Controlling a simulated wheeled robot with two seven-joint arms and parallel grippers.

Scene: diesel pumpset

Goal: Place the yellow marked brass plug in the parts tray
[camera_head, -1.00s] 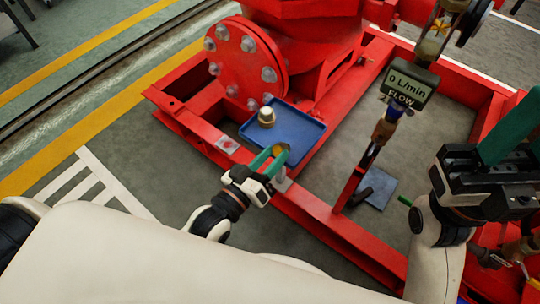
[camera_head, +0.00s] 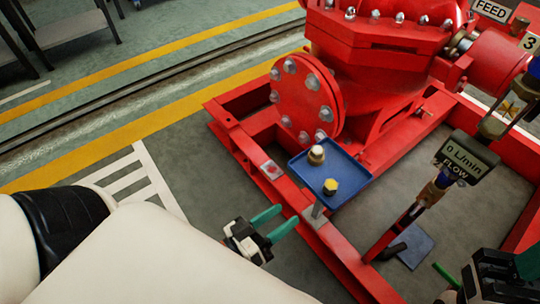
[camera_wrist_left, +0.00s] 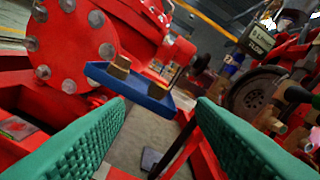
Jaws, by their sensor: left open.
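The yellow marked brass plug (camera_head: 330,187) stands in the blue parts tray (camera_head: 348,163), towards its near right side. A second, paler brass plug (camera_head: 316,155) stands in the tray nearer the red flange. In the left wrist view the tray (camera_wrist_left: 100,72) lies ahead, with both plugs on it. My left gripper (camera_head: 289,213) is open and empty, to the left of and nearer than the tray, apart from both plugs. Its green fingers (camera_wrist_left: 160,104) are spread wide in the wrist view. My right gripper (camera_head: 526,264) is partly cut off at the lower right; its jaws are unclear.
The tray is by the red base frame (camera_head: 280,192), beside the round bolted flange (camera_head: 307,98). A flow meter (camera_head: 466,157) on a post and a blue plate (camera_head: 412,247) stand to the right. Grey floor (camera_head: 215,190) left of the frame is clear.

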